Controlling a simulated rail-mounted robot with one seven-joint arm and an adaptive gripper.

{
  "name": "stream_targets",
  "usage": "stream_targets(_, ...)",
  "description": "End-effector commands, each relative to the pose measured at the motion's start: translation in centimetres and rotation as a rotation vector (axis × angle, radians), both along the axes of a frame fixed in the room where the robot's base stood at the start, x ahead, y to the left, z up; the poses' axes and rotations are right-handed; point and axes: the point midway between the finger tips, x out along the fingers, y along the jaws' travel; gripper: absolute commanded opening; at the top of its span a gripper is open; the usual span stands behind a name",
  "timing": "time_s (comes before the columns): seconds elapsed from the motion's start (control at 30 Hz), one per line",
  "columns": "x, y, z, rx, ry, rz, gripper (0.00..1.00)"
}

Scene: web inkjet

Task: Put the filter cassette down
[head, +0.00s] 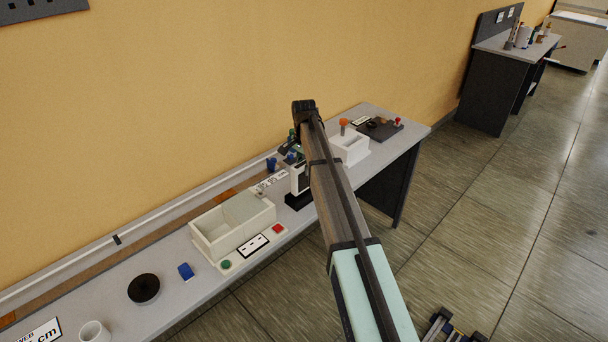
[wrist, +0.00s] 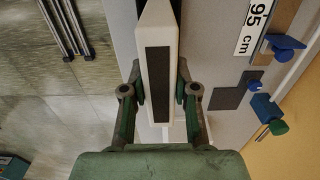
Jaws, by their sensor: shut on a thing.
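The filter cassette is a white, narrow block with a dark panel along its face, and it fills the middle of the wrist view (wrist: 159,85). My gripper (wrist: 158,98) is shut on it, with one green finger on each side. In the head view my gripper (head: 294,150) is partly hidden by my arm over the bench. A white upright piece, seemingly the cassette (head: 297,180), shows below it, above a black base (head: 297,201). I cannot tell whether the cassette touches the base.
The grey bench (head: 205,290) runs along the yellow wall. An open cream bin (head: 207,248) stands left of the black base. A white box with an orange knob (head: 349,148) stands to the right. Blue knobs (wrist: 286,42) line the wall side.

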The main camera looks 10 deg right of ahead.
Motion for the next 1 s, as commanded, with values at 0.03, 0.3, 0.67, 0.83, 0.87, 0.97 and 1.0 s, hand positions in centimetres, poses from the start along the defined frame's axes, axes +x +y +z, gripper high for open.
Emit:
stream_targets(0.03, 0.0, 0.0, -0.2, 0.000, 0.000, 0.000, 0.00)
stream_targets(0.3, -0.1, 0.0, -3.5, 0.000, 0.002, 0.000, 0.00)
stream_targets(0.67, 0.0, 0.0, -4.3, 0.000, 0.000, 0.000, 0.00)
stream_targets(0.83, 0.0, 0.0, -4.5, 0.000, 0.000, 0.000, 0.53)
stream_targets(0.87, 0.0, 0.0, -4.5, 0.000, 0.000, 0.000, 0.54)
stream_targets(0.97, 0.0, 0.0, -4.5, 0.000, 0.000, 0.000, 0.54)
stream_targets(1.0, 0.0, 0.0, -4.5, 0.000, 0.000, 0.000, 0.54)
